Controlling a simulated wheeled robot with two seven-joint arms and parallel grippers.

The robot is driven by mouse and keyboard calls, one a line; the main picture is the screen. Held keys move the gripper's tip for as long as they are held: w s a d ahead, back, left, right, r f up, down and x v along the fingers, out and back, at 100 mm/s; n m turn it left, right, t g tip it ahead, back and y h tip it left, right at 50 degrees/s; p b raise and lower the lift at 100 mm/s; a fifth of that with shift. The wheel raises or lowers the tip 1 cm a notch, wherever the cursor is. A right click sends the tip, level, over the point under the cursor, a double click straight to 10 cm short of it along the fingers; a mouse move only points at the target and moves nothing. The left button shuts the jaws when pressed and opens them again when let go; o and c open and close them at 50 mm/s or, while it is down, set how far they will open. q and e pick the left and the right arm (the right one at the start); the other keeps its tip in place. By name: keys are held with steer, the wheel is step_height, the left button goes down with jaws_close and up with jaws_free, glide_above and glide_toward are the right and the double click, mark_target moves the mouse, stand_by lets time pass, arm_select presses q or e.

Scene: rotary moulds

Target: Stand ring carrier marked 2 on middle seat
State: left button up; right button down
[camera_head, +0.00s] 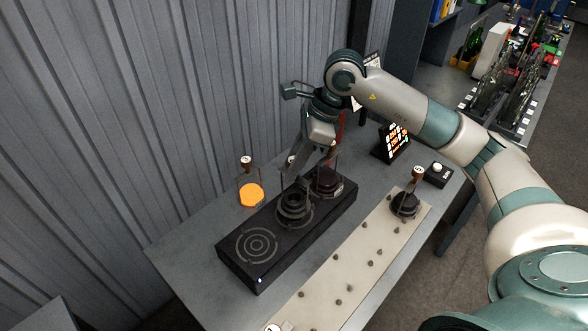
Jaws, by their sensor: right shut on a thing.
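My right gripper (310,162) reaches down over the black three-seat block (248,274). It is shut on a ring carrier's handle, mostly hidden by the fingers. A black stepped ring stack (293,206) is at the block's middle seat, below the fingers; I cannot tell whether it bears fully on the seat. The near-left seat (257,246) is bare and shows concentric rings. A dark reddish round piece (327,184) is at the far-right seat. I cannot read which carrier is marked 2. My left gripper is not in view.
A carrier with an orange disc (251,195) stands behind the block. A black carrier (405,205) stands on a pale pegged board (313,292). A lit display (394,143) and a button box (438,174) stand at the right. The ribbed wall (130,120) is close behind.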

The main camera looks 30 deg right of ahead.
step_height(320, 180, down, 2)
steer(key=shift+f+p, duration=0.1)
steer(key=shift+p, duration=0.55)
steer(key=shift+f, duration=0.3)
steer(key=shift+f, duration=0.1)
steer(key=c, duration=1.5)
jaws_free()
steer(key=shift+o, duration=0.2)
steer(key=shift+r, duration=0.2)
